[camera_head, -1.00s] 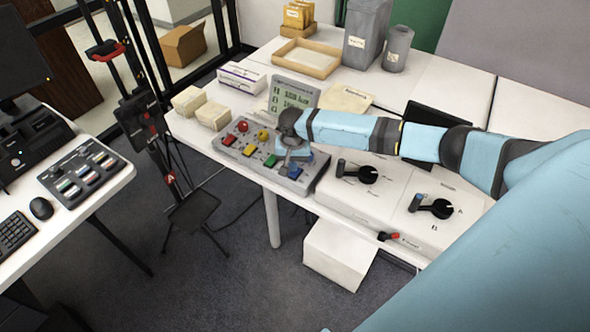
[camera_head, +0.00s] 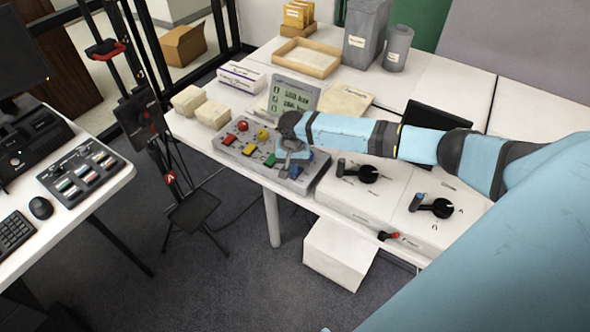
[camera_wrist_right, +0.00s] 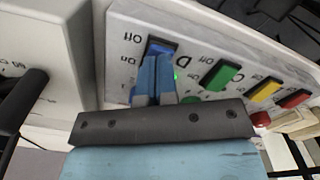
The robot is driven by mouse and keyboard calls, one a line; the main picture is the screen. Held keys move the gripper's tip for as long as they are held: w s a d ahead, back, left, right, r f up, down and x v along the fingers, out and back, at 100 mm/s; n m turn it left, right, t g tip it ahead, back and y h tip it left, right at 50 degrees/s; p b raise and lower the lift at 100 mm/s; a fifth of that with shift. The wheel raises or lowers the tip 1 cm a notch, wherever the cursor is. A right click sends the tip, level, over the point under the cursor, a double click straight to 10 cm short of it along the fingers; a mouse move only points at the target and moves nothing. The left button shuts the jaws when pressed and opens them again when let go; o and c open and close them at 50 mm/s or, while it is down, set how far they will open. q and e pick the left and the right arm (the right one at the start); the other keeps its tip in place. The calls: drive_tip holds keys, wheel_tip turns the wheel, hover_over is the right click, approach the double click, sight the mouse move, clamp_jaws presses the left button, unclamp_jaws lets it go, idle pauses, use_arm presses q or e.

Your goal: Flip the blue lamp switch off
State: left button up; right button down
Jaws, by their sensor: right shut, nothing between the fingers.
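The grey switch panel (camera_head: 240,143) lies on the white table and carries a row of coloured rocker switches. The blue lamp switch (camera_head: 295,172) is at its right end. In the right wrist view the blue switch (camera_wrist_right: 160,47) shows beyond my fingertips, with "Off" and "On" printed beside it. A small green light glows beside it. My right gripper (camera_head: 292,158) is shut and empty, its tips at the blue switch; they overlap its lower part in the wrist view, and I cannot tell whether they touch. My left gripper is not in view.
Green (camera_wrist_right: 223,75), yellow (camera_wrist_right: 265,90) and red (camera_wrist_right: 294,99) switches sit beside the blue one. A white box with a black lever (camera_head: 357,172) stands right of the panel. A small display (camera_head: 292,95) stands behind it.

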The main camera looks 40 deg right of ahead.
drive_tip(key=shift+s+f, duration=0.1)
drive_tip(key=shift+f, duration=0.6)
idle(0.3)
drive_tip(key=shift+r, duration=0.1)
wheel_tip(320, 180, up, 5)
drive_tip(key=p, duration=0.6)
drive_tip(key=shift+r+p, duration=0.7)
drive_tip(key=shift+p, duration=0.15)
drive_tip(key=shift+r+p, duration=0.25)
drive_tip(key=shift+p, duration=0.05)
drive_tip(key=shift+f, duration=0.1)
